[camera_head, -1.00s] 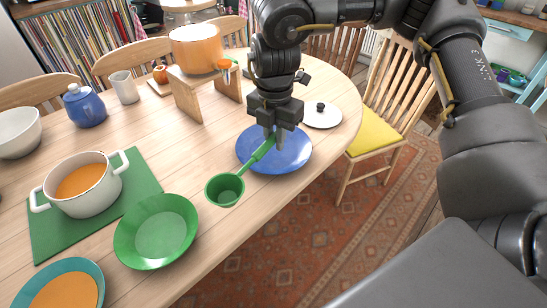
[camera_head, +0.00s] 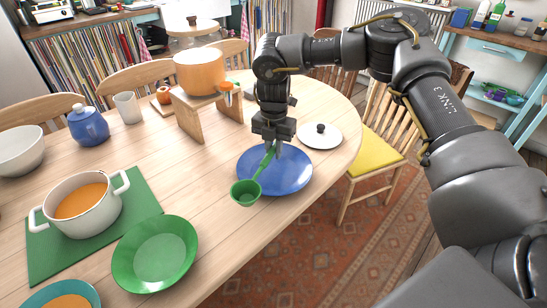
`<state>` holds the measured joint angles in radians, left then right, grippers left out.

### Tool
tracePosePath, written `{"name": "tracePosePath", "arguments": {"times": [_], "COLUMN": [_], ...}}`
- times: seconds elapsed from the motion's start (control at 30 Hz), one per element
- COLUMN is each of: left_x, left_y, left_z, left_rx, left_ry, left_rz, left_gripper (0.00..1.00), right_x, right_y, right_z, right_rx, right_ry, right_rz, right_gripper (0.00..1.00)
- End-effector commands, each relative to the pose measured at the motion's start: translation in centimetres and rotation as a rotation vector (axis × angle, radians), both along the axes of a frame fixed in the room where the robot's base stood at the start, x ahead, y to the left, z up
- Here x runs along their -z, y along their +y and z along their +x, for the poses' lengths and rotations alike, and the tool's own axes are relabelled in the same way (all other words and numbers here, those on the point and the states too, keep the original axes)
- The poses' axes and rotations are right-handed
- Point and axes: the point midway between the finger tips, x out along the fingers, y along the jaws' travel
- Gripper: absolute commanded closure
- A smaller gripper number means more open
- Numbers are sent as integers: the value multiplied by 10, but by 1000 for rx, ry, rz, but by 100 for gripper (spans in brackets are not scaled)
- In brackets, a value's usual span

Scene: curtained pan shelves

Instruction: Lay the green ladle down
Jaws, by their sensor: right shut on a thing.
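The green ladle (camera_head: 247,192) has its round bowl toward me, over the front left rim of the blue plate (camera_head: 293,178). Its handle slants up and right to my right gripper (camera_head: 273,146). The right gripper is shut on the handle's upper end, above the blue plate. I cannot tell whether the ladle touches the plate. My left gripper is not in view.
A green bowl (camera_head: 128,262) stands at the table's front edge. A white pot (camera_head: 90,216) of orange soup stands on a green mat (camera_head: 45,262). An orange pot (camera_head: 200,72) sits on a wooden stand (camera_head: 188,121). A white lid (camera_head: 318,140) lies right of the plate.

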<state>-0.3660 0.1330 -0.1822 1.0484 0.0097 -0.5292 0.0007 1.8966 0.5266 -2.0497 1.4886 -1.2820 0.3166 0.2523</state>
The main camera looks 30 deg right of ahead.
Motion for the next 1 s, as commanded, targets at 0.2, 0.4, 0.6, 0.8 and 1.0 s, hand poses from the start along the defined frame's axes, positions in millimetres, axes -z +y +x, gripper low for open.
{"name": "tracePosePath", "arguments": {"times": [0.2, 0.4, 0.6, 0.8, 1.0], "left_x": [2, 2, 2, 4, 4], "left_y": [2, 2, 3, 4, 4], "left_z": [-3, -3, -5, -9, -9], "left_rx": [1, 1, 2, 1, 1], "left_ry": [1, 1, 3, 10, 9], "left_rz": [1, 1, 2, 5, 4], "left_gripper": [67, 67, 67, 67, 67], "right_x": [18, 21, 45, 55, 57], "right_y": [-6, -7, -9, -9, -9], "right_z": [13, 15, 18, 19, 18], "right_rx": [0, 0, -1, -1, 0], "right_ry": [0, 1, 1, -1, -1], "right_rz": [1, 1, 0, 1, 1], "right_gripper": [100, 100, 100, 100, 100]}}
